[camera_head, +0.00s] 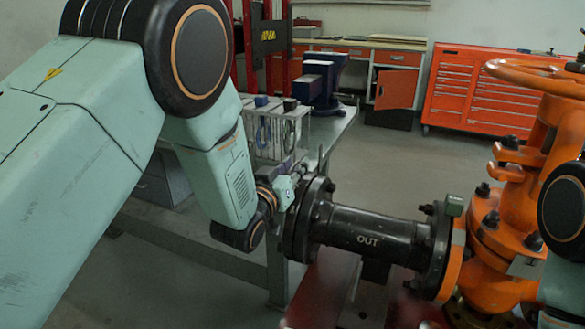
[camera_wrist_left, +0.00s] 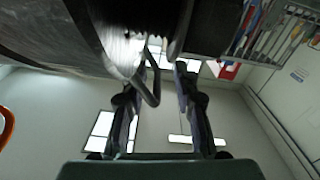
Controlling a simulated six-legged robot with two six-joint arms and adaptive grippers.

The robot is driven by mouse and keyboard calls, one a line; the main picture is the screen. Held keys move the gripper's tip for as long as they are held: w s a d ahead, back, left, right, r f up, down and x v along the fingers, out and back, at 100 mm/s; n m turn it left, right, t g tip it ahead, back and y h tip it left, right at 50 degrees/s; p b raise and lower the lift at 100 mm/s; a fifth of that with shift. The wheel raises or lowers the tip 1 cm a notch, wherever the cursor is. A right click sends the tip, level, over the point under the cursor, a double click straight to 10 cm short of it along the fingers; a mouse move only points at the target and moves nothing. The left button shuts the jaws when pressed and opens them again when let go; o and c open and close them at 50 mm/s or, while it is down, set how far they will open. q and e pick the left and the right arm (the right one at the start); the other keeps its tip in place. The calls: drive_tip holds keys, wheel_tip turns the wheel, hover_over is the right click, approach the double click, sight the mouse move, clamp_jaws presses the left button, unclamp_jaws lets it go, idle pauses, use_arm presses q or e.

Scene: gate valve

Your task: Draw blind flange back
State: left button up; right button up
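The dark blind flange (camera_head: 291,236) stands upright at the left end of the black pipe marked OUT (camera_head: 365,232), against the pipe's end flange (camera_head: 307,222). No clear gap shows between them. My left gripper (camera_head: 287,188) is at the flange's left face, its fingers small and partly hidden by my wrist. In the left wrist view, my left gripper (camera_wrist_left: 157,85) has its two fingers apart. A bent metal handle (camera_wrist_left: 152,88) reaches down between them, closer to the left finger. A shiny dark round edge (camera_wrist_left: 122,48) is above. My right gripper is out of view; part of my right arm shows at the right edge.
The orange gate valve (camera_head: 510,220) with its handwheel (camera_head: 535,76) stands right of the pipe. A red support (camera_head: 325,288) is below the pipe. A metal table (camera_head: 338,128) stands behind my left gripper. An orange tool cabinet (camera_head: 485,90) is far back; floor between is clear.

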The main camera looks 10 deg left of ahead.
use_arm(q)
drive_tip(key=shift+s+d+r, duration=0.1)
drive_tip(key=shift+d, duration=0.2)
drive_tip(key=c, duration=0.3)
drive_tip(key=shift+a, duration=0.15)
clamp_jaws()
